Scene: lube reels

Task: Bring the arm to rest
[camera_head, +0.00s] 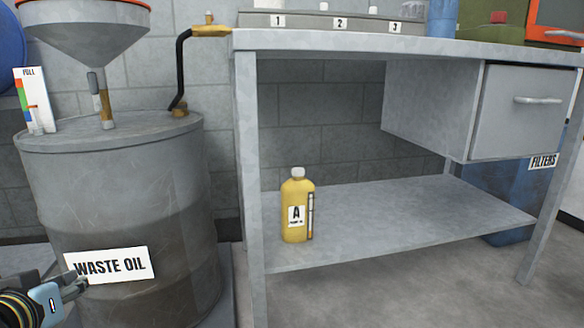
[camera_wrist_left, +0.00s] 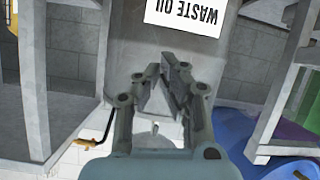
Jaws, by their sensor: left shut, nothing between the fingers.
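My left gripper (camera_head: 76,287) shows at the lower left of the head view, in front of the waste oil drum (camera_head: 115,215). Its fingers are shut and hold nothing. In the left wrist view the gripper (camera_wrist_left: 164,88) is in the middle, with the drum's white WASTE OIL label (camera_wrist_left: 186,14) upside down at the top. I cannot tell how far the fingers are from the drum. My right gripper is in neither view.
A grey workbench (camera_head: 400,48) stands right of the drum. A yellow bottle marked A (camera_head: 297,210) stands upright on its lower shelf (camera_head: 410,220). A funnel (camera_head: 85,30) and a black crank hose (camera_head: 181,70) are above the drum. A blue FILTERS bin (camera_head: 505,200) stands behind at the right.

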